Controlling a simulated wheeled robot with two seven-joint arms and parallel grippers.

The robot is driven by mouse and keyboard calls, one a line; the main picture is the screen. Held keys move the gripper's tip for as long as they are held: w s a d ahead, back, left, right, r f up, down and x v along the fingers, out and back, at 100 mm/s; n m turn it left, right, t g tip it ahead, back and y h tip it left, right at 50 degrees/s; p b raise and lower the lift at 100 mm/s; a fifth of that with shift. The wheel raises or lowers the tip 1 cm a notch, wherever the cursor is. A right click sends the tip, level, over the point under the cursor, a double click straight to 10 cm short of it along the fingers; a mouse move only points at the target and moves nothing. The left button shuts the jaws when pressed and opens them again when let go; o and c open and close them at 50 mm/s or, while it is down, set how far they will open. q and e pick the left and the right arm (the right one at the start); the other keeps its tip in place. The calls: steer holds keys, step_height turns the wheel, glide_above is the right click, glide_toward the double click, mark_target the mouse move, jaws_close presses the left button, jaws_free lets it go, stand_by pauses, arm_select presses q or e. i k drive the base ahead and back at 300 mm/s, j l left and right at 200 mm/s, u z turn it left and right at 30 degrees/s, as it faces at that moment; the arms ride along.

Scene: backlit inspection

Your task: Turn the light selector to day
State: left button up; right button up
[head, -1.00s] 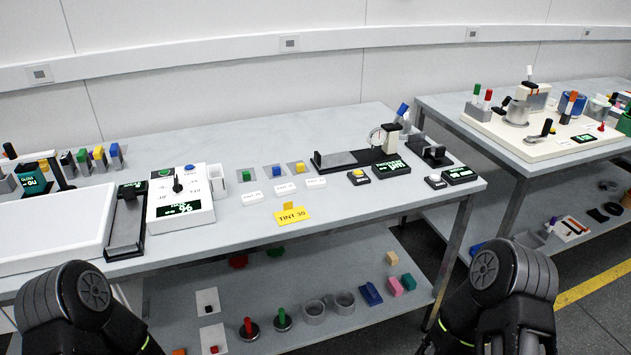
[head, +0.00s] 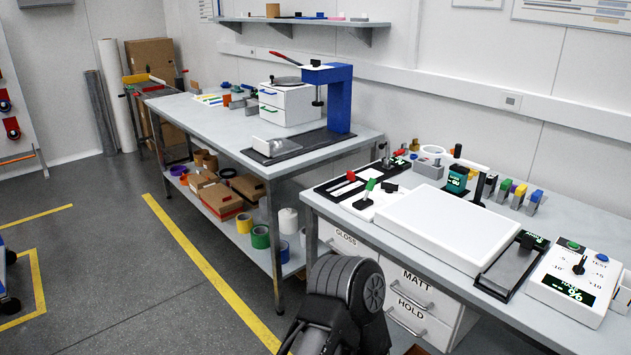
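No label reading "day" is legible, so I cannot tell for sure which control is the light selector. A small white plate with a green-tipped lever (head: 368,192) stands at the left end of the near bench, beside a large white slab (head: 440,226). A black panel with a red-tipped lever (head: 351,177) is just behind it. A white box with a black knob (head: 579,265) and a green display stands at the right of the bench. My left arm shows at the bottom centre, in front of the bench, but its gripper is out of frame. My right gripper is not in view.
Drawers marked GLOSS (head: 346,238), MATT and HOLD sit under the near bench (head: 480,301). A second bench (head: 205,122) with a blue press (head: 340,95) stands to the left. Several small coloured blocks line the back of the near bench. Floor at the left is open.

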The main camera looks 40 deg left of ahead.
mark_target(389, 188)
steer(key=u, duration=1.1)
steer(key=j+z, duration=0.1)
steer(key=z, duration=0.35)
steer(key=i+j+z, duration=0.15)
steer(key=z, duration=0.3)
steer(key=j+z, duration=0.1)
steer(key=z, duration=0.35)
steer(key=j+z, duration=0.15)
steer(key=z, duration=0.3)
steer(key=j+z, duration=0.15)
steer(key=j, duration=0.25)
steer(key=j+z, duration=0.15)
steer(key=j, duration=0.25)
steer(key=k+j+z, duration=0.15)
steer(key=j, duration=0.25)
steer(key=k+j+z, duration=0.15)
steer(key=j, duration=0.25)
steer(key=j+z, duration=0.2)
steer(key=j, duration=0.2)
